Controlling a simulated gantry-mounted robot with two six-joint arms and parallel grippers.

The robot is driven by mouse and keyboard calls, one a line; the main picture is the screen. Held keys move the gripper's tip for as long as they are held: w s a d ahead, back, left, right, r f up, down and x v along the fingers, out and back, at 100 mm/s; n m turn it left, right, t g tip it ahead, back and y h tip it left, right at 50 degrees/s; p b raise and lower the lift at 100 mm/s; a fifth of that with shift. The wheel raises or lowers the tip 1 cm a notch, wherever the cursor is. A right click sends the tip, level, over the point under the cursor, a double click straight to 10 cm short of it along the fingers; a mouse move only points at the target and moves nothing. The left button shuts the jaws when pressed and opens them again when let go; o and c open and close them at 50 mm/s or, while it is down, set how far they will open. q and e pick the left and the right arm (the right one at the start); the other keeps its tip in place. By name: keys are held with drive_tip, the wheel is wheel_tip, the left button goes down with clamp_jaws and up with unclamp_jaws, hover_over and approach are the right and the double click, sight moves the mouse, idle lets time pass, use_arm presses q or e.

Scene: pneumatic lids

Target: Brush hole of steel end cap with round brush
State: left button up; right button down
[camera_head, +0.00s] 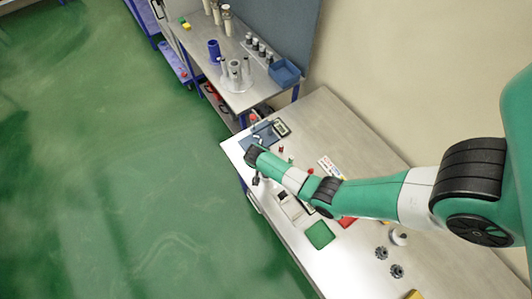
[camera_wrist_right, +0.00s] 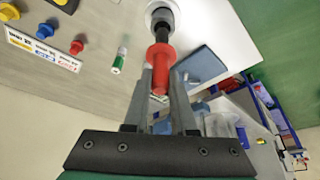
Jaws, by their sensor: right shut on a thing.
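In the right wrist view, my right gripper (camera_wrist_right: 160,92) is shut on a red-handled tool (camera_wrist_right: 159,68), which looks like the round brush. Its black part (camera_wrist_right: 162,38) points away from the fingers toward a pale grey round piece (camera_wrist_right: 153,8) at the top edge, likely the steel end cap. The tool's tip overlaps this piece; I cannot tell whether it is inside a hole. In the head view my right arm reaches across the bench, with its wrist over the far left part. The tool is too small to make out there. My left gripper is not in view.
The steel bench (camera_head: 355,262) holds a green tray (camera_head: 320,234), dark gears (camera_head: 397,271), a white cup (camera_head: 399,236) and a blue plate (camera_wrist_right: 201,66). In the wrist view a green-and-white bottle (camera_wrist_right: 119,60) and a label card (camera_wrist_right: 42,48) with coloured knobs stand left of the tool.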

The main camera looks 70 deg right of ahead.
drive_tip(key=shift+p, duration=0.35)
idle(0.3)
drive_tip(key=shift+f, duration=0.1)
idle(0.4)
drive_tip(key=shift+f, duration=0.55)
drive_tip(key=shift+f+b, duration=0.1)
drive_tip(key=shift+b, duration=0.25)
drive_tip(key=shift+f+b, duration=0.6)
drive_tip(key=shift+f, duration=0.3)
drive_tip(key=shift+r, duration=0.1)
wheel_tip(320, 180, up, 2)
drive_tip(key=p, duration=0.2)
drive_tip(key=shift+p, duration=0.35)
